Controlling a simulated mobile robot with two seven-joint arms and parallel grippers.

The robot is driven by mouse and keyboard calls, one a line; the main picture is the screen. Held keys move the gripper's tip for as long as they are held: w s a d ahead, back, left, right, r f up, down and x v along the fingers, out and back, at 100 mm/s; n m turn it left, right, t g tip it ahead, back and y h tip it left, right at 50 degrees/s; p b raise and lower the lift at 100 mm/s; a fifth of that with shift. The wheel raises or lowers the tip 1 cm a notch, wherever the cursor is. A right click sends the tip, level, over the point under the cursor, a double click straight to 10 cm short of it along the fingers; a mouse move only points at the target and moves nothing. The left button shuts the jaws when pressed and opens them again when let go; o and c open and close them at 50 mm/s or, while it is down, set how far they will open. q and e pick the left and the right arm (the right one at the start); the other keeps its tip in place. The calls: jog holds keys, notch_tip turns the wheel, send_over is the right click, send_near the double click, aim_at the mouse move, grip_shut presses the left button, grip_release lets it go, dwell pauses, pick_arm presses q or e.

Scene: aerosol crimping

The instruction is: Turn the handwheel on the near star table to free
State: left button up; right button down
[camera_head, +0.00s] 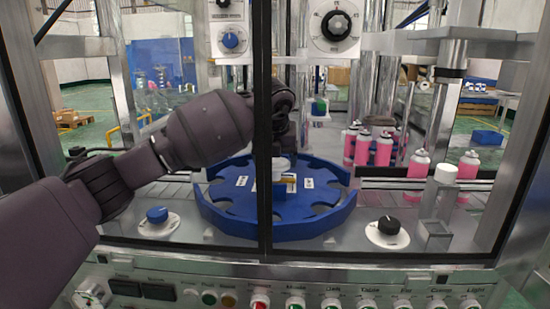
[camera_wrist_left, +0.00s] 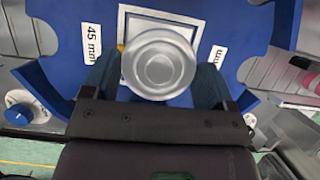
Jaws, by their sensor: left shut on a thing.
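The near star table (camera_head: 225,212) is a blue notched disc in the middle of the head view. It also fills the upper part of the left wrist view (camera_wrist_left: 60,40). A round silver handwheel (camera_wrist_left: 160,65) sits at its centre, over a white-framed square plate with labels beside it, one reading 45 mm. In the head view the handwheel (camera_head: 279,172) is small and pale, partly behind the dark frame post. My left gripper (camera_head: 283,150) reaches down over it from above. In the wrist view its two fingers lie on either side of the handwheel, shut on it.
Pink cans (camera_head: 383,150) stand on the right, with one can (camera_head: 418,170) nearer. A blue knob (camera_head: 157,214) and a black knob (camera_head: 389,225) flank the table. A dark vertical frame post (camera_head: 263,120) crosses the view. A button panel (camera_head: 330,300) runs along the front.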

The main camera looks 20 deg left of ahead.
pick_arm(q)
jog(key=shift+s+r+n+p, duration=0.1)
jog(key=shift+r+n+p, duration=0.2)
jog(key=shift+p, duration=0.15)
jog(key=shift+r+n+y+p, duration=0.2)
jog(key=shift+n+y+p, duration=0.2)
jog(key=shift+n+p, duration=0.65)
jog(key=shift+d+f+n+g+y+p, duration=0.1)
jog(key=shift+n+g+y+p, duration=0.35)
jog(key=shift+n+p, duration=0.65)
jog(key=shift+f+n+g+y+p, duration=0.1)
jog(key=shift+n+g+y+p, duration=0.15)
jog(key=shift+n, duration=0.35)
jog(key=shift+f+n+g+p, duration=0.1)
jog(key=shift+n+p, duration=0.25)
jog(key=shift+n, duration=0.2)
jog(key=shift+f+n+p, duration=0.15)
jog(key=shift+n+p, duration=0.15)
jog(key=shift+n, duration=0.3)
jog(key=shift+g, duration=0.3)
pick_arm(e)
notch_tip(320, 180, up, 7)
jog(key=w+t, duration=0.1)
jog(key=shift+a, duration=0.25)
pick_arm(q)
jog(key=shift+f+n, duration=0.1)
jog(key=shift+n, duration=0.2)
pick_arm(e)
jog(key=shift+f, duration=0.15)
jog(key=shift+d, duration=0.2)
